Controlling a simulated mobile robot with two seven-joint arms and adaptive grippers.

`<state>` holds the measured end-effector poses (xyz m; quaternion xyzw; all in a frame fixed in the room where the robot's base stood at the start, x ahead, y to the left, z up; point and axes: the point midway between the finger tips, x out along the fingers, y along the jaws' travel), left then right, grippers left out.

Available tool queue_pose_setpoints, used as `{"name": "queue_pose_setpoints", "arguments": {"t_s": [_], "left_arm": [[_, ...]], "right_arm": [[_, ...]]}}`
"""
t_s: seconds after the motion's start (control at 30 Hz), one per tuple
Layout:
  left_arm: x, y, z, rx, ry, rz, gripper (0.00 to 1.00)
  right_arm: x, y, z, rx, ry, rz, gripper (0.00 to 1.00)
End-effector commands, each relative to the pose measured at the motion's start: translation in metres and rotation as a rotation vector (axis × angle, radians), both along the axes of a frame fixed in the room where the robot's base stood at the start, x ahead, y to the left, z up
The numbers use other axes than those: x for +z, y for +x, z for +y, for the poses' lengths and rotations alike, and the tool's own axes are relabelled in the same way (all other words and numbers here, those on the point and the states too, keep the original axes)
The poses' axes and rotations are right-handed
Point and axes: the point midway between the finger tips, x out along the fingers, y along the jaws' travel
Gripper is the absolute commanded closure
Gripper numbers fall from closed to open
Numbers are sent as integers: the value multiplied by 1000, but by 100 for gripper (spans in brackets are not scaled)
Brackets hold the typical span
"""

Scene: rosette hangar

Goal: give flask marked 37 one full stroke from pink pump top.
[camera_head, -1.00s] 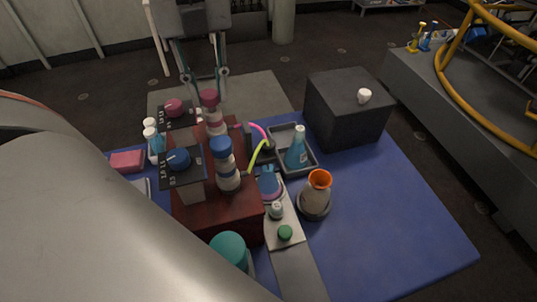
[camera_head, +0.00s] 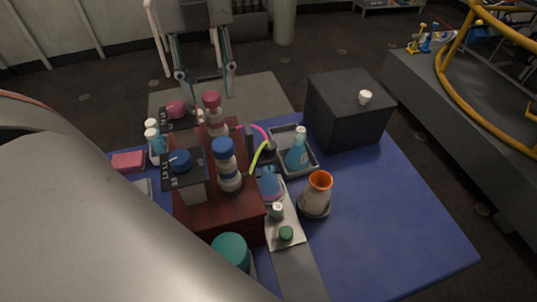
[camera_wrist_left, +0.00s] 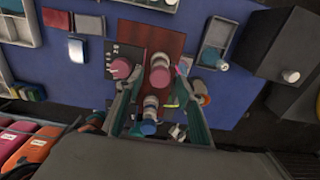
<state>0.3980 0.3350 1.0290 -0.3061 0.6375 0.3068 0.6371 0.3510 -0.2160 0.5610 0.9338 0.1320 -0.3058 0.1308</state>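The pump bottle with a pink top (camera_head: 212,99) stands at the back of a dark red block (camera_head: 226,216); the pink top also shows in the left wrist view (camera_wrist_left: 160,61). My left gripper (camera_head: 208,95) is open and empty, its fingers apart on either side of the pink top's line of sight; in the left wrist view its fingers (camera_wrist_left: 158,76) flank the bottle. I cannot tell whether they touch it. A pink tube (camera_head: 254,129) curves right from the pump area. A teal flask (camera_head: 298,155) stands in a grey tray. No number 37 is readable. My right gripper is not in view.
A blue-topped bottle (camera_head: 223,147) stands in front of the pink one. A pink knob (camera_head: 176,108) and a blue knob (camera_head: 180,159) sit on dark panels to the left. A large dark box (camera_head: 345,112) stands right; the blue mat's right side is free.

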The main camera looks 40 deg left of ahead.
Motion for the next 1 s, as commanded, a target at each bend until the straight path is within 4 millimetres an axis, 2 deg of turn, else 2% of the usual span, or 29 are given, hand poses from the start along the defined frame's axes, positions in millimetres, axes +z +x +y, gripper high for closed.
{"name": "queue_pose_setpoints", "arguments": {"t_s": [0.7, 1.0], "left_arm": [[55, 0, 0, 2, 0, -4, 62], [60, 0, 0, 0, -1, -1, 62]], "right_arm": [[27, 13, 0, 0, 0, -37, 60], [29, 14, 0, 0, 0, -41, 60]]}}
